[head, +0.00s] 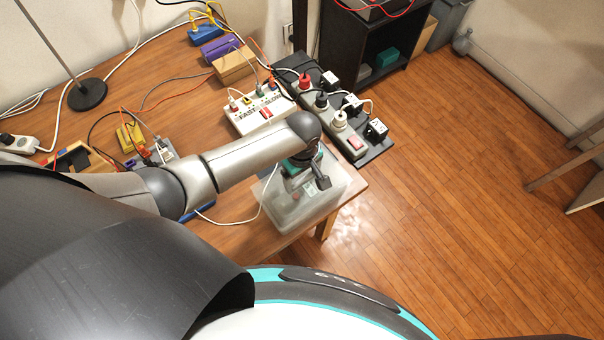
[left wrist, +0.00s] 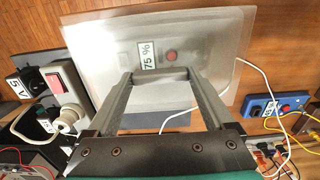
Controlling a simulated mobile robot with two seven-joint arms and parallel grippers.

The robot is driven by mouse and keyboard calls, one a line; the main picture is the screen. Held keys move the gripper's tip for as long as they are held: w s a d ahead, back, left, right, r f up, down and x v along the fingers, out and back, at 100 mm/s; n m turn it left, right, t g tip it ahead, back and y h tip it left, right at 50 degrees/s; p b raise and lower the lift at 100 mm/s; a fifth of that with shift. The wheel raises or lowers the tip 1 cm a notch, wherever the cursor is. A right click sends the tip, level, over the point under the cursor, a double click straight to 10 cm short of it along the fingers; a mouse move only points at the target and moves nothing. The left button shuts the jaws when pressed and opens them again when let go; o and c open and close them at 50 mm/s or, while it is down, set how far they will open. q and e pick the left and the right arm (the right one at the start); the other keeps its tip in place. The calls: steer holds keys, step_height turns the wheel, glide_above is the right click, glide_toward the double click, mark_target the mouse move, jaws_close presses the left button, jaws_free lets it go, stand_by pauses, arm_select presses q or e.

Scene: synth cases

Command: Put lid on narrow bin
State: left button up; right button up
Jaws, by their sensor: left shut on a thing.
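A translucent, frosted bin (head: 290,217) stands at the near right corner of the wooden table. A clear, pale lid (head: 333,184) lies over its top, and it fills the upper middle of the left wrist view (left wrist: 215,50). My left gripper (head: 307,172) is over the bin. In the left wrist view its fingers (left wrist: 160,76) are shut on the lid near its edge. I cannot tell whether the lid touches the bin's rim all round. My right gripper is out of view.
A white power box (head: 258,112) and a grey socket strip (head: 340,122) with plugs stand just behind the bin. A white cable (head: 232,224) runs beside the bin. The floor to the right is clear.

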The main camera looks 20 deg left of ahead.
mark_target(303, 180)
arm_select(q)
steer(key=shift+f+b, duration=0.65)
steer(key=shift+f, duration=0.35)
steer(key=o, duration=1.1)
steer(key=shift+o, duration=0.2)
steer(key=shift+r, duration=0.1)
step_height(303, 180, up, 15)
steer(key=p, duration=0.3)
steer(key=shift+p, duration=0.4)
